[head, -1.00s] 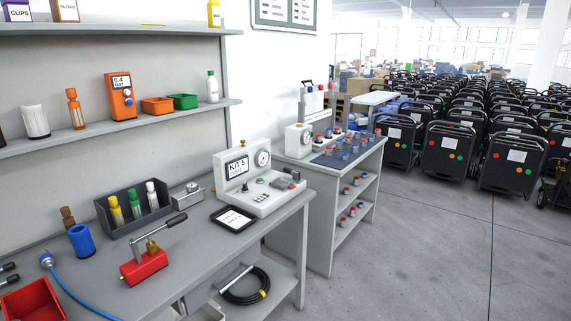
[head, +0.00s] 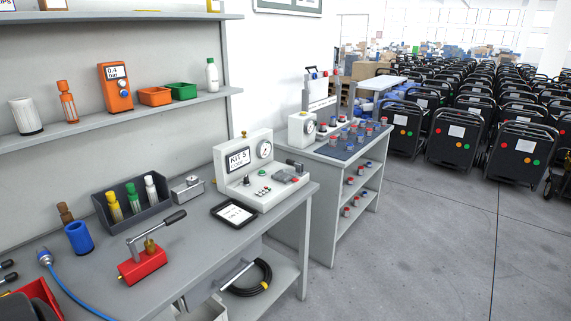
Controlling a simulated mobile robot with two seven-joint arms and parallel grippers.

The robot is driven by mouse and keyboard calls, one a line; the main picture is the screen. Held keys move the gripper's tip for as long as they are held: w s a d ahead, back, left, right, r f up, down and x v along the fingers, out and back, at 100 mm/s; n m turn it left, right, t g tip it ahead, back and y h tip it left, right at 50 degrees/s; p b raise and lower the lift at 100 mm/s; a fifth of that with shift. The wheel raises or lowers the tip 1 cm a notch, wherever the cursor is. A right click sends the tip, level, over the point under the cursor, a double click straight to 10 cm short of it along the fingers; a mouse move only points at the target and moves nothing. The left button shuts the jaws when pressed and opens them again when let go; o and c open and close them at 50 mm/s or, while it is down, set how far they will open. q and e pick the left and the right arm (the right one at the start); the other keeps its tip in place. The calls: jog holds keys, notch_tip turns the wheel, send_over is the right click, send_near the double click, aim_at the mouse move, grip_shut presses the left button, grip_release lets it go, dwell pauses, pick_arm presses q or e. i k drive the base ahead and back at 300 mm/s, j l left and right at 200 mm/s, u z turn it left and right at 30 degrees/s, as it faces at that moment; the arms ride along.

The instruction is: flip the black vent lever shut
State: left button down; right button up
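The white test unit (head: 262,181), with a "KIT 5 CODE" display and a round gauge, stands near the right end of the grey bench. Small controls sit on its front deck: a green button, a red button and a grey block. A red hand pump (head: 142,266) on the bench has a raised grey lever with a black grip (head: 174,217). No part clearly reads as the black vent lever at this size, and I cannot tell its position. Neither of my grippers shows clearly.
A dark rack of bottles (head: 134,223), a blue cup (head: 79,238) and a blue cable stand left. Open floor (head: 430,250) lies right of the benches.

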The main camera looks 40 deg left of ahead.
aim_at(289, 162)
jog(key=i+j+u, duration=0.1)
jog(key=i+j, duration=0.4)
jog(key=i+j+u, duration=0.15)
jog(key=i+j, duration=0.25)
jog(key=i, duration=0.35)
